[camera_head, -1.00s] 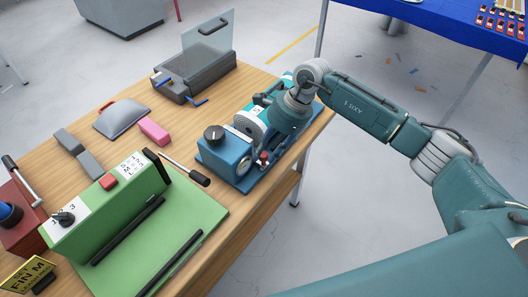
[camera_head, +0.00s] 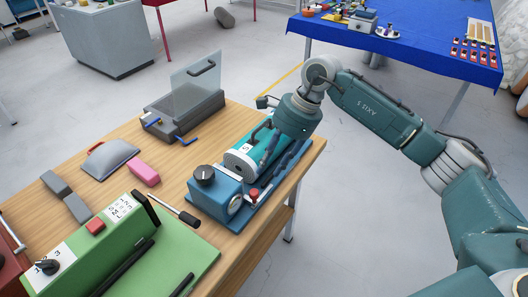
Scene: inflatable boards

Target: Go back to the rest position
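My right arm comes in from the right, and its gripper (camera_head: 273,165) points down over the blue machine at the table's right edge. Its dark fingers look spread apart, with nothing seen between them. My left gripper is not in view.
The wooden table (camera_head: 245,248) also holds a green machine (camera_head: 95,240), a grey device with a clear lid (camera_head: 185,112), a pink block (camera_head: 143,173) and grey blocks (camera_head: 77,209). A blue-covered table (camera_head: 410,55) stands behind. Grey floor (camera_head: 350,210) is open to the right.

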